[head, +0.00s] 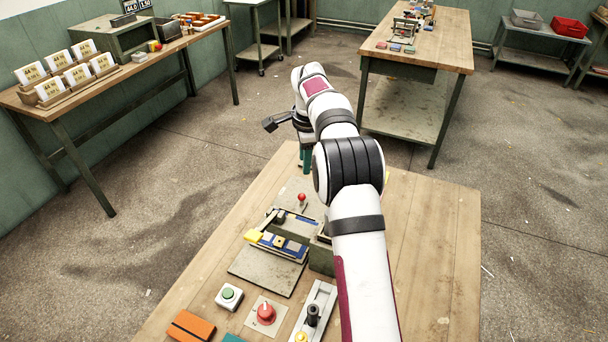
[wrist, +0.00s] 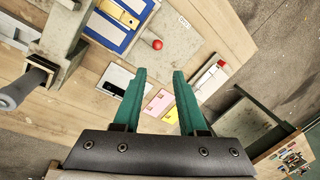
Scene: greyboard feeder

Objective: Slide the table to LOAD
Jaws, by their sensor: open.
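The feeder's grey base plate (head: 262,274) lies on the wooden bench, partly hidden by my arm. On it is a blue-topped part (head: 292,251) with yellow pieces, which I take for the sliding table; its blue and pale stripes show at the top of the wrist view (wrist: 97,38). A red ball knob (head: 302,197) stands at its far end and shows in the wrist view (wrist: 157,44). My gripper (wrist: 158,75) is open and empty, its teal fingers apart, with the knob ahead of their tips. They are not visibly touching it. No LOAD mark is readable.
A green button (head: 229,293), a red rotary knob (head: 265,313), a black lever (head: 312,314) and an orange box (head: 190,327) are at the bench's near side. Pink (wrist: 158,102) and yellow cards lie below my fingers.

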